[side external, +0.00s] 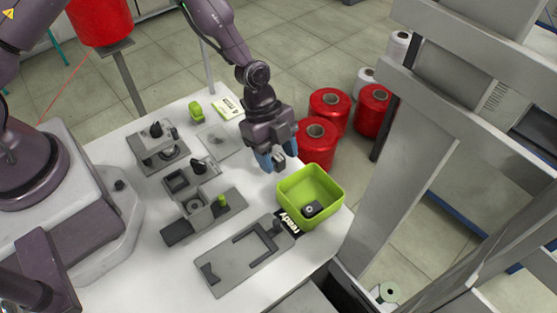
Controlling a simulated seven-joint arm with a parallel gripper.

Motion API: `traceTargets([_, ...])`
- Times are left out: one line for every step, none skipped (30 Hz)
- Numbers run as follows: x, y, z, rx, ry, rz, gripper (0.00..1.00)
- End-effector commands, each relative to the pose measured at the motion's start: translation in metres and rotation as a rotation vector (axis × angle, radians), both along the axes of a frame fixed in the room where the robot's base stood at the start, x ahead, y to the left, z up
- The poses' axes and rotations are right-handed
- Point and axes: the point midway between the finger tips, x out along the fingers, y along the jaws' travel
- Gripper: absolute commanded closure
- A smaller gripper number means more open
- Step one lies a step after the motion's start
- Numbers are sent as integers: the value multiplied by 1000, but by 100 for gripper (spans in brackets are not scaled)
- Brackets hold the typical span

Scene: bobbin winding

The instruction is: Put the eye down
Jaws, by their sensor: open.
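My gripper (278,158) is open, with blue fingers pointing down, just above and left of the green bin (330,185). A small grey shape shows at its fingertips; I cannot tell whether it is a part or the fingertip itself. A small dark piece with a round light centre (311,209) lies inside the bin. A small lime-green piece (196,112) stands at the back of the white table. I cannot tell for sure which of these is the eye.
Grey fixtures (205,212) and a flat frame (240,262) stand on the white table (130,262). A black "ready" label (287,224) lies by the bin. Red spools (318,140) stand on the floor behind. A grey metal frame (372,230) rises at the right.

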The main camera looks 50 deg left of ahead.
Motion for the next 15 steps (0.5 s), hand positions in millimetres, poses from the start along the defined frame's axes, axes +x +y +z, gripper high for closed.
traceTargets([-1, -3, -5, 0, 2, -2, 47])
traceTargets([-1, -3, -7, 0, 1, -2, 47])
traceTargets([0, -4, -9, 0, 1, 0, 47])
traceTargets([0, -4, -10, 0, 0, 0, 47])
traceTargets([0, -4, -10, 1, -1, 0, 47])
traceTargets([0, -4, -10, 1, -1, 0, 47])
traceTargets([0, -4, -10, 1, -1, 0, 47])
traceTargets([0, -4, -10, 1, -1, 0, 47])
traceTargets([0, -4, -10, 1, -1, 0, 47])
traceTargets([0, -4, -10, 0, -1, 0, 47])
traceTargets([0, -4, -10, 0, -1, 0, 51])
traceTargets([0, -4, -10, 0, -1, 0, 61])
traceTargets([0, -4, -10, 0, -1, 0, 68])
traceTargets([0, -4, -10, 0, 0, 0, 74])
traceTargets([0, -4, -10, 0, 0, 0, 84])
